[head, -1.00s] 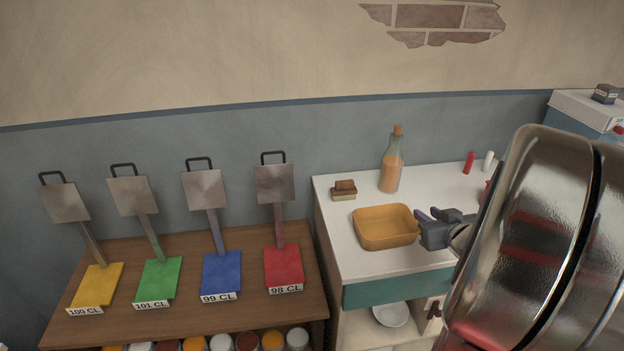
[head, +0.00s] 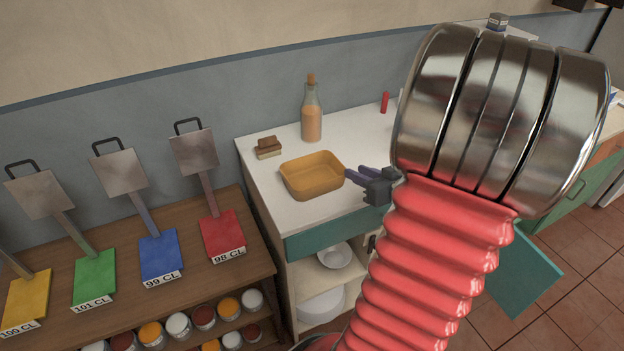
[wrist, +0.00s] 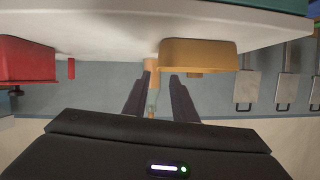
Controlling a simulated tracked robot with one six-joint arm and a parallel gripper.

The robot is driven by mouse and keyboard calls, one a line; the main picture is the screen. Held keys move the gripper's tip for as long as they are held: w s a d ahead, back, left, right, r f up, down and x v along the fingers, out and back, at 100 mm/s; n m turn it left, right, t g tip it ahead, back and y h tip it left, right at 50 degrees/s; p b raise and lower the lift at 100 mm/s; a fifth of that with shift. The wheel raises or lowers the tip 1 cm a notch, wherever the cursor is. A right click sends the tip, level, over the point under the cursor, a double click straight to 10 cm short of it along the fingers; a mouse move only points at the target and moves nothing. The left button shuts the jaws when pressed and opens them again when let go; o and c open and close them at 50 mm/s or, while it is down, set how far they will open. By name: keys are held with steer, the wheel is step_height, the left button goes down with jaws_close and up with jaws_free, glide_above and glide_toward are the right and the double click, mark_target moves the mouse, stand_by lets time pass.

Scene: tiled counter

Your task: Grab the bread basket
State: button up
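The bread basket (head: 318,188) is an empty-looking, tan-orange rectangular tub on the white counter. My gripper (head: 350,174) is just right of it in the head view, with its dark fingers pointing towards the basket's right end. In the wrist view, which is upside down, the basket (wrist: 197,53) hangs at the upper middle. My open gripper (wrist: 157,82) shows there with two dark fingers spread apart and nothing between them. The basket lies mostly to the right of the gap between the fingers. Whether a fingertip touches the basket I cannot tell.
A corked bottle (head: 311,122) and a small brown block (head: 268,147) stand behind the basket. A red bottle (head: 384,102) is at the back right. A shelf (head: 190,285) with coloured scoops and jars stands to the left. The counter front left of the basket is clear.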

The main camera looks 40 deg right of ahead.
mark_target(313, 176)
steer(key=x, duration=0.7)
steer(key=shift+f, duration=0.1)
steer(key=shift+d+x, duration=0.2)
steer(key=shift+x, duration=2.5)
steer(key=shift+s, duration=0.1)
steer(key=shift+c, duration=0.5)
jaws_close()
